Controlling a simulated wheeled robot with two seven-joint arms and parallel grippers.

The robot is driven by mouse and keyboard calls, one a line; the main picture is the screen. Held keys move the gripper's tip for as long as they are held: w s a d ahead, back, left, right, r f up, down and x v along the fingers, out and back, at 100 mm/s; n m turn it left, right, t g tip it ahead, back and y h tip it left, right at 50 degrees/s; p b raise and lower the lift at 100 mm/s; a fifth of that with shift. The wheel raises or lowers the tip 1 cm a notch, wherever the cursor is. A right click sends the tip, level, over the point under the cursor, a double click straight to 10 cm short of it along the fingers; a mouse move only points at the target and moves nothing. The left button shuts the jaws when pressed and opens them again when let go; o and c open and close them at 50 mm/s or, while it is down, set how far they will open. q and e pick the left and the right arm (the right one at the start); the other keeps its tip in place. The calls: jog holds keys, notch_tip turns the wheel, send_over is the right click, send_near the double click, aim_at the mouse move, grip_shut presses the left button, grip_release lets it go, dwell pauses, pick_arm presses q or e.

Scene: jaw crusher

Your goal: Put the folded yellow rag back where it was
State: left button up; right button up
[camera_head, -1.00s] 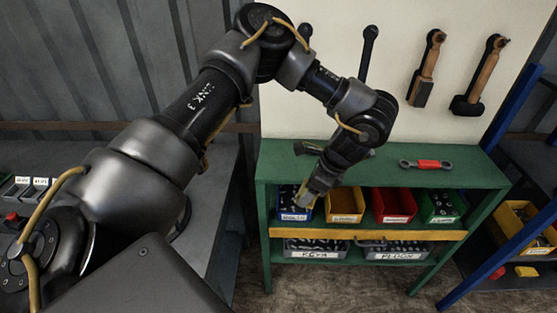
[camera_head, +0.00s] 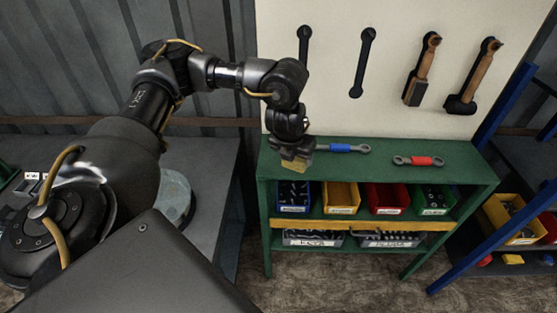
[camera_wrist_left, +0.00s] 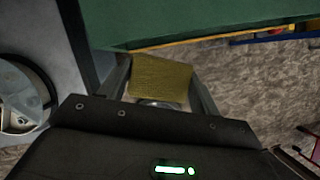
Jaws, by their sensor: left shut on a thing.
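The folded yellow rag (camera_head: 293,164) is between the fingers of my left gripper (camera_head: 297,156), near the left end of the green shelf's top (camera_head: 385,170). In the left wrist view the rag (camera_wrist_left: 160,79) shows as a flat dull-yellow piece, with a finger of my left gripper (camera_wrist_left: 160,88) on each side. There it appears beside the shelf's edge, with the floor showing past it. I cannot tell how high it is held. My right gripper is not in view.
A blue-handled wrench (camera_head: 342,148) and a red-handled wrench (camera_head: 418,161) lie on the shelf top. Coloured bins (camera_head: 386,198) stand below. Hammers (camera_head: 473,77) and wrenches (camera_head: 362,62) hang on the pale wall. A grey bench (camera_head: 210,170) stands left.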

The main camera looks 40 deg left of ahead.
pick_arm(q)
jog(key=b, duration=0.2)
send_near(278, 165)
notch_tip(278, 165, up, 2)
jog(key=w+d, duration=0.1)
jog(key=d, duration=0.2)
jog(key=w+a+f+b, duration=0.1)
jog(key=w+a+f, duration=0.1)
jog(key=f, duration=0.1)
jog(key=shift+a+f+b, duration=0.2)
jog(key=shift+a+b, duration=0.15)
jog(key=shift+a, duration=0.05)
jog(key=shift+w+a+f, duration=0.25)
jog(key=shift+w+a, duration=0.05)
jog(key=shift+a, duration=0.1)
jog(key=shift+w+a+f+b, duration=0.15)
jog(key=shift+f+b, duration=0.35)
jog(key=shift+f, duration=1.3)
jog(key=o, duration=1)
jog(key=shift+c, duration=0.2)
